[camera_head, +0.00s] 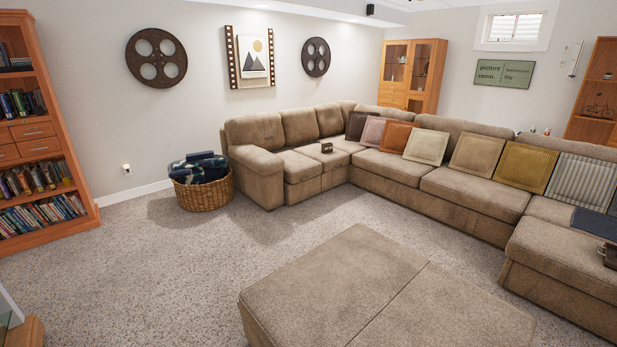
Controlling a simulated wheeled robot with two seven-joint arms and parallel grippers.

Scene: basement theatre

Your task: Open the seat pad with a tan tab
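A large brown sectional sofa (400,190) runs along the back wall and the right side. Its seat pads include one at the left (298,166), one in the middle (392,168) and one further right (475,195). A chaise-like section (565,258) with a thick pad is at the right edge. A big ottoman (330,280) with a seam across its top stands in the foreground. All the seat pads I see lie flat. I cannot make out a tan tab on any of them. Neither of my grippers is in view.
Several cushions (427,147) lean on the sofa back. A small brown box (327,147) sits on the left seat. A wicker basket with blankets (204,195) and a bookcase (45,130) stand at the left. Carpet (150,260) is clear between them and the ottoman.

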